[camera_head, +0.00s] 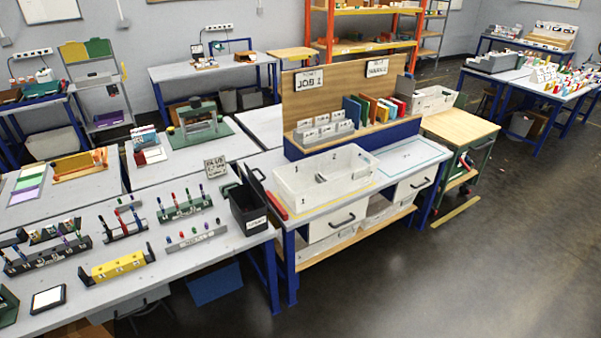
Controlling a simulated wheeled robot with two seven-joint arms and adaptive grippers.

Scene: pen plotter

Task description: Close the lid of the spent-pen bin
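A black open-topped bin (247,212) with a white label on its front stands at the right end of the pen table, beside the neighbouring bench. I take it to be the spent-pen bin; the label is too small to read. A dark panel (256,183) stands raised at the bin's far right side and looks like its lid, tilted up and open. The bin's dark inside shows from above. Neither of my grippers is in view.
Pen racks (184,206) and a yellow holder (117,266) stand on the table left of the bin. A clear tray (326,178) and a red object (277,206) lie close on its right. Dark floor (370,285) in front is free.

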